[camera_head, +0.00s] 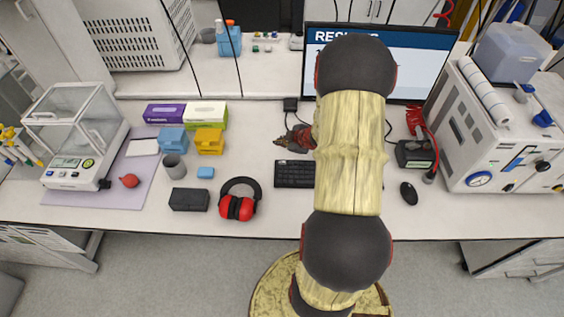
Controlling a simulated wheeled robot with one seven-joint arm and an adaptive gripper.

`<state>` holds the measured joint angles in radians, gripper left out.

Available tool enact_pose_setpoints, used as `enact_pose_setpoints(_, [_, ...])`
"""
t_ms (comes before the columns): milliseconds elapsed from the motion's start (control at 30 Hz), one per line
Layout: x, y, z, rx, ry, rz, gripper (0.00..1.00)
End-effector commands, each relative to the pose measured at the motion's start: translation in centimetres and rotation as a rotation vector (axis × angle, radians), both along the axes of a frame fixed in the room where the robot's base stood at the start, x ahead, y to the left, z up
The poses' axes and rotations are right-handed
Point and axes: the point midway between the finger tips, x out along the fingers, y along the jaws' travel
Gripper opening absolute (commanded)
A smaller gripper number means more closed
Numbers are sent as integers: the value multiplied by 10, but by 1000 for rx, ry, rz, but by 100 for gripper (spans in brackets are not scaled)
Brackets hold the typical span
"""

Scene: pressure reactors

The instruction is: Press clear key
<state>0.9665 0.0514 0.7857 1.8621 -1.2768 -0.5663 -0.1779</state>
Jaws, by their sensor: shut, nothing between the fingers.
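My gripper (281,142), dark with red parts, shows left of my pale arm and points left. It is shut and empty, above the bench behind the black keyboard (293,174). My arm hides the keyboard's right part. The balance (80,150) at the left has a front panel with a small display and buttons (70,164), far from my gripper. The white instrument (500,130) at the right has a gauge and a blue panel. No label reading clear can be made out on any of these, so I cannot tell which key is the clear key.
A monitor (427,66) stands behind my arm. A black mouse (408,191) and red-and-black tool station (414,153) are to the right. Red earmuffs (238,205), a dark box (189,199) and a grey cup (174,166) are to the left. The bench front edge is mostly clear.

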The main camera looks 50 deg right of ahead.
Motion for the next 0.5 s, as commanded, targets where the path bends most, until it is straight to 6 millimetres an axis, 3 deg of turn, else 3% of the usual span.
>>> enact_pose_setpoints(267, [0, 0, -15, 0, 1, -1, 0])
enact_pose_setpoints(500, [0, 0, -43, 0, 1, -1, 0])
